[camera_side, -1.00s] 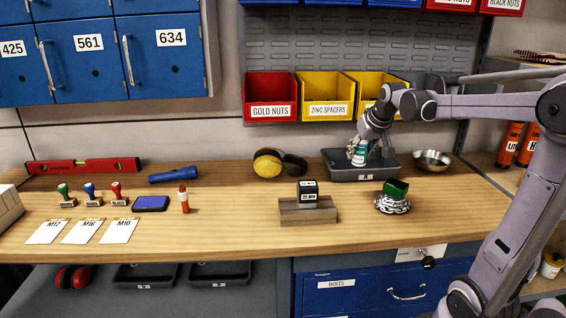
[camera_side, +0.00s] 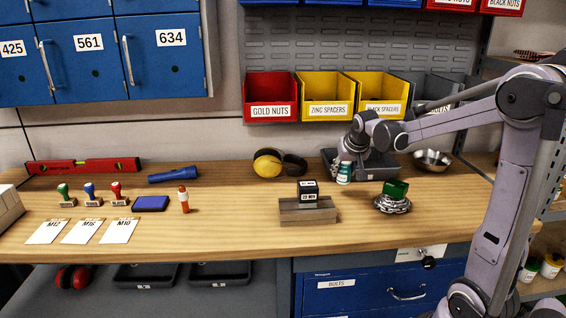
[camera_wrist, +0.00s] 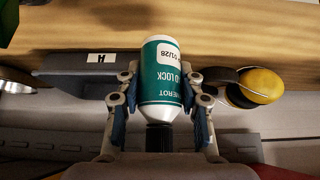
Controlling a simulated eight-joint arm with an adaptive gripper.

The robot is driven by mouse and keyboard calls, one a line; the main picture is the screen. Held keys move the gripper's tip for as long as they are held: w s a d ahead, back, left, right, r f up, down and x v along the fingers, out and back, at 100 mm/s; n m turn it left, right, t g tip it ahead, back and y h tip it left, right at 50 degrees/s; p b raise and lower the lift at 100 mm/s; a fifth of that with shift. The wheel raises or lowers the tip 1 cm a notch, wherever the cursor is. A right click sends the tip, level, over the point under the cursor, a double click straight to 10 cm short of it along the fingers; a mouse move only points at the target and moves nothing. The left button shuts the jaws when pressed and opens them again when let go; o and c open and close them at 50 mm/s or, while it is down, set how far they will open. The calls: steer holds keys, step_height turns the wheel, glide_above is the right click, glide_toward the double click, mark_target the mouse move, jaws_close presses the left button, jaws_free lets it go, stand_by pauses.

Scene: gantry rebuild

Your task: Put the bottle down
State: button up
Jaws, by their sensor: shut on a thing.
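The bottle (camera_side: 344,174) is white with a teal label and a black cap. In the wrist view the bottle (camera_wrist: 162,80) lies between the two fingers, its cap toward my palm. My gripper (camera_side: 347,165) is shut on it, low at the back of the bench, in front of the grey tray (camera_side: 385,172). The bottle's base is close to the wooden bench top (camera_side: 240,215); I cannot tell whether it touches. My gripper (camera_wrist: 160,100) also shows in the wrist view, with a finger on each side of the bottle.
Yellow and black earmuffs (camera_side: 268,163) lie just left of the bottle. A black block on a wooden stand (camera_side: 308,213) is in front. A green block on a metal piece (camera_side: 393,203) and a metal bowl (camera_side: 433,159) are to the right. Bins hang behind.

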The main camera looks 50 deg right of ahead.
mark_target(341, 182)
steer(key=shift+w+a+f, duration=0.15)
steer(key=shift+w+f, duration=0.2)
steer(key=shift+f, duration=1.9)
steer(key=shift+f, duration=0.15)
steer(key=o, duration=1.2)
steer(key=v, duration=1.2)
steer(key=s+a+f+n+t+y, duration=0.1)
steer(key=s+a+f+n, duration=0.1)
steer(key=a, duration=0.6)
steer(key=s+a+f+n+y, duration=0.1)
steer(key=a+n, duration=0.3)
steer(key=a, duration=0.4)
steer(key=s+a+f+n+t+y, duration=0.1)
steer(key=s+a+f+n+y, duration=0.1)
steer(key=a, duration=0.6)
steer(key=shift+s+f+n+t+y, duration=0.15)
steer(key=shift+s+n, duration=0.1)
steer(key=shift+s, duration=0.3)
steer(key=shift+s+f+n+t+y, duration=0.15)
steer(key=shift+s+n, duration=0.1)
steer(key=shift+s, duration=0.25)
